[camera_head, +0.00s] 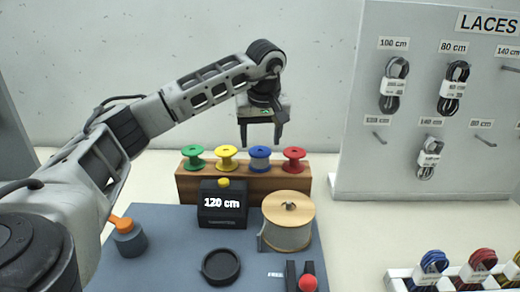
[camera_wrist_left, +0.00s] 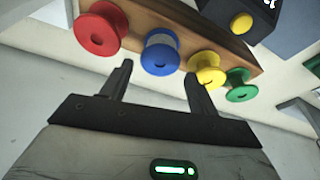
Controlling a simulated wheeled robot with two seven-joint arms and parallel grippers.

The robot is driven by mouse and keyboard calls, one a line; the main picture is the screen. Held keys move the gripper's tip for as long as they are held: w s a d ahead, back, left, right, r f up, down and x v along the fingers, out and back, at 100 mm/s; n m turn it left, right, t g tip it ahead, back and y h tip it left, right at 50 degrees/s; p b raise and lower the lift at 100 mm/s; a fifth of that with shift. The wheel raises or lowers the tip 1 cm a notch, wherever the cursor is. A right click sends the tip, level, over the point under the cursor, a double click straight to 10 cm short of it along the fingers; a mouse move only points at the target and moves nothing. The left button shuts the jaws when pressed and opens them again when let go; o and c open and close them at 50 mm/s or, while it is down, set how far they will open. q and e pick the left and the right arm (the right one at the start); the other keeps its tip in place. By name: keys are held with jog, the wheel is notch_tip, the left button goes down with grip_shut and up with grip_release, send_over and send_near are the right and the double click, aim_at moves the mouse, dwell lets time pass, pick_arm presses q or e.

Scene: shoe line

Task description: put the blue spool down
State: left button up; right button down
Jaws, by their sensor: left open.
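The blue spool (camera_head: 260,158) stands upright on the wooden rack (camera_head: 190,190), between the yellow spool (camera_head: 227,157) and the red spool (camera_head: 293,159). My left gripper (camera_head: 262,142) is open and empty, just above and behind the blue spool in the head view. In the left wrist view the blue spool (camera_wrist_left: 160,52) lies beyond the open fingertips (camera_wrist_left: 158,70), with nothing between the fingers. A green spool (camera_head: 193,157) stands at the rack's left end. My right gripper is in neither view.
A black box reading 120 cm (camera_head: 222,204) stands in front of the rack. A large wooden-topped reel (camera_head: 289,212), a black round dish (camera_head: 221,266) and an orange-topped grey item (camera_head: 127,238) sit on the mat. A laces board (camera_head: 425,100) stands at right.

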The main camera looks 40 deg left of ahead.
pick_arm(q)
jog(key=v, duration=0.7)
dwell(0.4)
